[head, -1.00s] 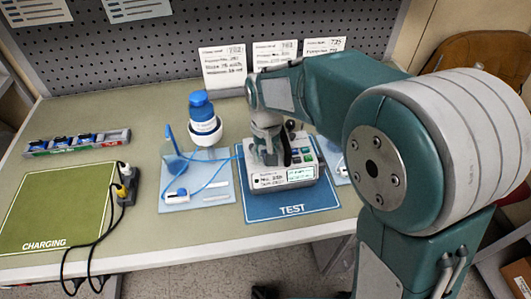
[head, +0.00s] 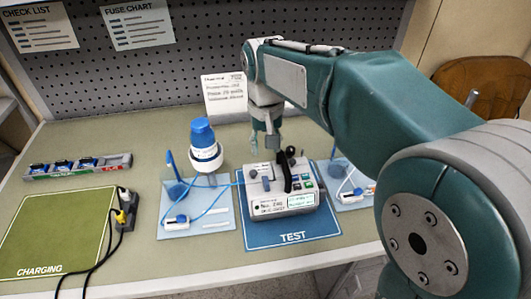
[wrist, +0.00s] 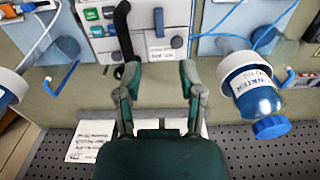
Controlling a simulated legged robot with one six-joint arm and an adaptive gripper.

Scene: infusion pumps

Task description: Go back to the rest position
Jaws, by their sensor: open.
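My gripper (head: 268,136) is open and empty, raised behind the pump and partly hidden by my own wrist. In the wrist view its two fingers (wrist: 160,76) stand apart with bare bench between them. The grey infusion pump (head: 280,196) stands on the blue TEST mat (head: 292,238), its black handle upright, its small screen lit. The pump also shows at the top of the wrist view (wrist: 163,25), apart from the fingers.
A blue-capped bottle (head: 204,140) in a white holder stands left of the pump, with blue tubing. A green CHARGING mat (head: 55,230), black cables and a fuse tray (head: 80,167) lie farther left. A pegboard (head: 160,70) backs the bench.

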